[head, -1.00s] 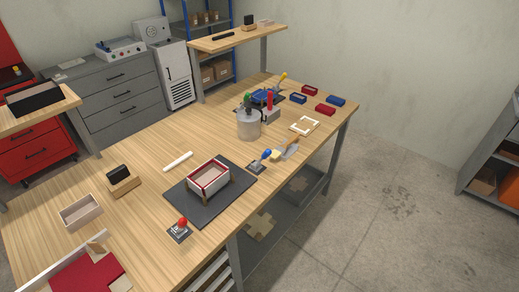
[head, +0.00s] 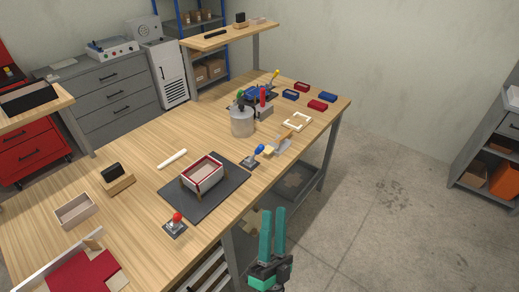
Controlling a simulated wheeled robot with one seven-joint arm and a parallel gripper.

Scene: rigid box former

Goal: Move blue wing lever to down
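The blue wing lever (head: 260,148) has a blue knob and stands on a small dark base (head: 249,162) near the table's right edge, just right of the box former. Its exact tilt is too small to tell. My gripper (head: 272,219), with teal fingers, is in the lower middle of the head view, in front of the table's near right edge. Its fingers point up in the picture with a gap between them, and it holds nothing. It is well apart from the blue lever.
A box with a red rim (head: 203,173) sits on a dark mat (head: 175,200) beside the lever. A red-knobbed lever (head: 177,217) stands nearer the front. A brush-like tool (head: 280,146) lies close to the right of the blue lever. A grey canister (head: 242,122) stands behind.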

